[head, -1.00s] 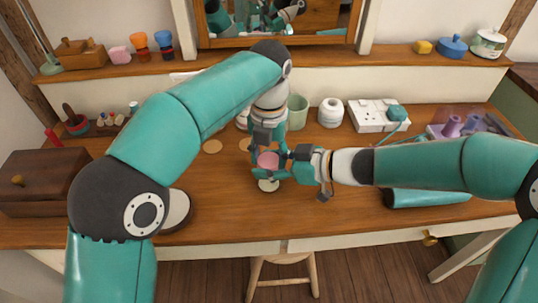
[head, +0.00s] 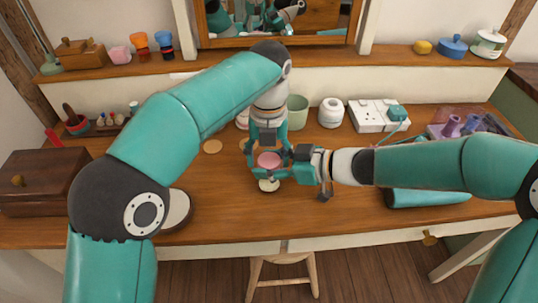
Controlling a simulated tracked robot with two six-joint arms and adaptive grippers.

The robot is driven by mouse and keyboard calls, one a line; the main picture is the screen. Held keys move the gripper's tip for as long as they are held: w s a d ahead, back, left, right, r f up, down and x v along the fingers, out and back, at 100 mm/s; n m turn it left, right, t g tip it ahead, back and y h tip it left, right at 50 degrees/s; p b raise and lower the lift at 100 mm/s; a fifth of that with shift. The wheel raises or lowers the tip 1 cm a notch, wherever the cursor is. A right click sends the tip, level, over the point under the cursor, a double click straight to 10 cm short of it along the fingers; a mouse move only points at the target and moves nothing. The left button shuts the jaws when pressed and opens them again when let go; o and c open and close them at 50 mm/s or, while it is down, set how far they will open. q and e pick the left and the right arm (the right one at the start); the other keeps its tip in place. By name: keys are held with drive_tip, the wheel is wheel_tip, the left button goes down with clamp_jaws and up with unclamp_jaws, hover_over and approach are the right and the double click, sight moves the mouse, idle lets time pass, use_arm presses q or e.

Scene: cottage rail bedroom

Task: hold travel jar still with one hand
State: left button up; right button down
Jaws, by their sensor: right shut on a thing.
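The travel jar (head: 269,185) is a small pale jar with a pink top (head: 269,160), upright at the middle of the wooden desk. My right gripper (head: 272,172) comes in from the right, low over the desk, and is shut on the jar below the pink top. My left gripper (head: 267,149) points down from above, its fingers spread to either side of the pink top. Whether they touch it is too small to tell. The fingers hide much of the jar's side.
Behind stand a green cup (head: 297,113), a white jar (head: 331,113) and a white socket box (head: 379,115). A wooden box (head: 40,183) is at left, and a teal roll (head: 427,198) lies at right. The front desk around the jar is mostly clear.

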use_arm(q)
drive_tip(key=shift+d, duration=0.2)
wheel_tip(320, 180, up, 3)
drive_tip(key=shift+w+r, duration=0.15)
drive_tip(key=shift+r, duration=0.6)
drive_tip(key=shift+c, duration=0.3)
wheel_tip(320, 180, up, 3)
drive_tip(key=shift+f+m, duration=0.15)
drive_tip(key=shift+m, duration=1.05)
drive_tip(key=shift+r+m, duration=0.25)
drive_tip(key=shift+m, duration=0.25)
drive_tip(key=shift+f, duration=3.85)
drive_tip(key=shift+c, duration=0.4)
